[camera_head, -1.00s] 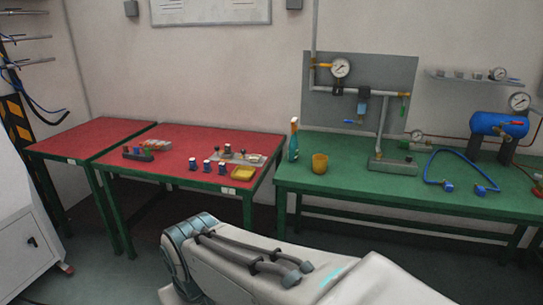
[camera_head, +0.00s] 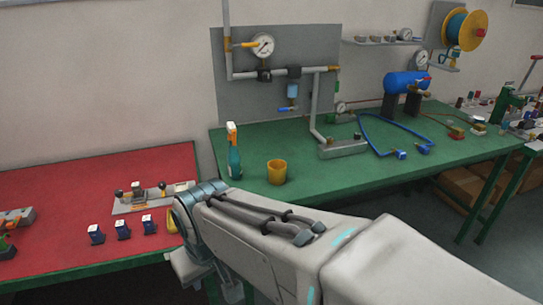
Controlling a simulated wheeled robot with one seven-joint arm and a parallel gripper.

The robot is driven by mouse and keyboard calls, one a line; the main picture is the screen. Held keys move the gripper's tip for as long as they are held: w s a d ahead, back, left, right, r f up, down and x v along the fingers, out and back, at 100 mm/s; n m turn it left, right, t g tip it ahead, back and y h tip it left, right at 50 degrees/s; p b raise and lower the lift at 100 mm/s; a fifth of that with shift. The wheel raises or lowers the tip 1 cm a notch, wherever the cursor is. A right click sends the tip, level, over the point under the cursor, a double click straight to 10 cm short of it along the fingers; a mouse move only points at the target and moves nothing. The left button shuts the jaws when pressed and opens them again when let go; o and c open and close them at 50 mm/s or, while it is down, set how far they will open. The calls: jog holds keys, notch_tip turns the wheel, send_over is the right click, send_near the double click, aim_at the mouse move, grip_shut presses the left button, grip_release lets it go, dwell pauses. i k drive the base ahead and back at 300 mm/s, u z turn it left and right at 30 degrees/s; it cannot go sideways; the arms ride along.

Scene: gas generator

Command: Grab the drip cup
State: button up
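An orange-yellow cup (camera_head: 277,172), which looks like the drip cup, stands upright on the green table (camera_head: 330,180) near its left end. A spray bottle with an orange and white top (camera_head: 233,150) stands just left of it. My arm reaches in from the lower right, with its far joint in front of the two tables' edges. My gripper is not clearly visible, so I cannot see its fingers or whether it holds anything. Nothing visible touches the cup.
A grey panel with a gauge (camera_head: 263,46) and pipes rises behind the cup. A pipe base (camera_head: 343,148) and blue hose (camera_head: 385,140) lie to its right. A red table (camera_head: 60,200) with small containers adjoins at left.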

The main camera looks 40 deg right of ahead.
aim_at(277, 168)
jog(key=z, duration=0.95)
jog(key=i, duration=0.85)
jog(key=z, duration=0.9)
